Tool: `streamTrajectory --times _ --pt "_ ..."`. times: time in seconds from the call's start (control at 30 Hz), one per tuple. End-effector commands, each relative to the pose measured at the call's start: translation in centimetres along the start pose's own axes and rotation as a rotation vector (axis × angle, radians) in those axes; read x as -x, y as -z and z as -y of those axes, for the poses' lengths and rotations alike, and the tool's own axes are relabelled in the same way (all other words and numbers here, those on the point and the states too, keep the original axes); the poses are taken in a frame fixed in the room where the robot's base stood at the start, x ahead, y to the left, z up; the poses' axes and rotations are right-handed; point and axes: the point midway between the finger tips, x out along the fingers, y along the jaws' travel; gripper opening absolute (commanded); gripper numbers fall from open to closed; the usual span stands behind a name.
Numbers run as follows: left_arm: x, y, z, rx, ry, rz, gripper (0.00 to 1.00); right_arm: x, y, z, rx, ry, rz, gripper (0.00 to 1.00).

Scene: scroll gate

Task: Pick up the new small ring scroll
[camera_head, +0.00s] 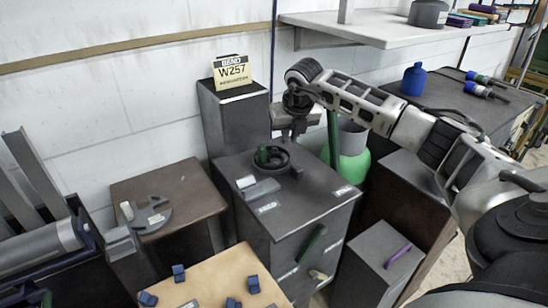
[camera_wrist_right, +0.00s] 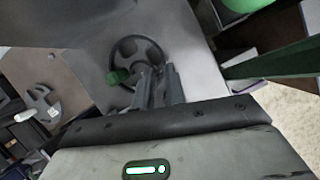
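A small dark spoked ring (camera_head: 283,166) with a green knob (camera_head: 263,156) lies on top of the dark grey cabinet (camera_head: 318,193). I cannot tell from the frames whether it is the new small ring scroll. My right gripper (camera_head: 288,133) points down just above the back of the ring. In the right wrist view the ring (camera_wrist_right: 122,50) is beyond my fingertips (camera_wrist_right: 157,72), which overlap its near edge in the picture. The two fingers show a narrow gap with nothing seen between them. Contact with the ring cannot be told. My left gripper does not show.
A grey block with a label (camera_head: 262,190) lies beside the ring. A tall column with a W257 sign (camera_head: 232,72) stands behind. A brown table (camera_head: 185,188) with a curved grey part (camera_head: 155,214) is left.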

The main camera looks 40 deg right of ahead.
Motion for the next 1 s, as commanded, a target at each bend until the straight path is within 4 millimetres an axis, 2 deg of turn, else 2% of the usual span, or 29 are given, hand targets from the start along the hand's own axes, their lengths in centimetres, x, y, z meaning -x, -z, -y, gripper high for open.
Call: streamTrajectory --times 0.17,0.43,0.7,0.77,1.0 --pt "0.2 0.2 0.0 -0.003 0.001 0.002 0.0 -1.3 0.0 0.1 0.0 0.001 -0.002 0.12" --pt "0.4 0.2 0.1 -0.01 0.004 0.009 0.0 -5.1 0.1 0.1 -0.001 0.0 -0.001 0.12" --pt "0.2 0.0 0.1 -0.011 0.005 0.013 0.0 -5.5 0.1 0.1 0.001 -0.001 0.001 0.12" --pt "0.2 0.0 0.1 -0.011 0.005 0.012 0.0 -5.5 0.1 0.1 0.001 -0.001 0.001 0.0" --pt "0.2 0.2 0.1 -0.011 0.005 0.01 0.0 -5.4 0.0 0.1 0.0 -0.002 0.002 0.0"
